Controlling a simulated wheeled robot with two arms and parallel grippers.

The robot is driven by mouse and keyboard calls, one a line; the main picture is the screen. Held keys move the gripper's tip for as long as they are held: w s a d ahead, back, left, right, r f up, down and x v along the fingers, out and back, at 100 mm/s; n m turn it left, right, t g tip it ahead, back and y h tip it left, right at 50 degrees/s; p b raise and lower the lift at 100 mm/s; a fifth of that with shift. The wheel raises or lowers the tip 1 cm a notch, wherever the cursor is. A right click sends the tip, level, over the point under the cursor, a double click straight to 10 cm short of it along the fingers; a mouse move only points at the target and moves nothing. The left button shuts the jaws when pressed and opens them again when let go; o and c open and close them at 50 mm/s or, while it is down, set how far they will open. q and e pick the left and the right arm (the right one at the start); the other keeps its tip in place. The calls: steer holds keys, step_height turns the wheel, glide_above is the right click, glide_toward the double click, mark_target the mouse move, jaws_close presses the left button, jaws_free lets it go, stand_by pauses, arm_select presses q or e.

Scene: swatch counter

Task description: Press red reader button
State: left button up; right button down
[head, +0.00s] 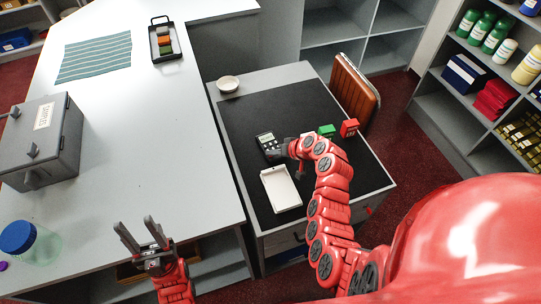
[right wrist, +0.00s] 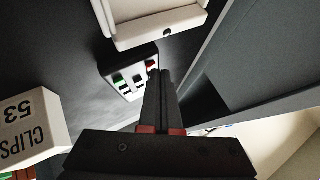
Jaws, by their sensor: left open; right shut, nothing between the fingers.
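The reader (head: 267,141) is a small pale device with a dark screen, lying on the black mat. In the right wrist view the reader (right wrist: 130,84) shows a green button (right wrist: 118,79) and a red button (right wrist: 151,66). My right gripper (head: 278,153) is shut and empty, right at the reader. In the right wrist view its closed fingertips (right wrist: 159,73) are beside the red button and overlap the reader's edge; I cannot tell whether they touch. My left gripper (head: 138,236) is open and empty, over the front edge of the white counter.
A white tray (head: 280,189) lies just in front of the reader. A green box (head: 326,131) and a red box (head: 349,128) stand to its right, and a white bowl (head: 228,84) behind. A box lettered CLIPS (right wrist: 28,128) shows in the right wrist view.

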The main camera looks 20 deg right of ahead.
mark_target(273, 159)
stand_by(0.4)
steer(key=shift+r, duration=0.7)
steer(key=shift+r+p, duration=1.1)
steer(key=shift+r, duration=1.45)
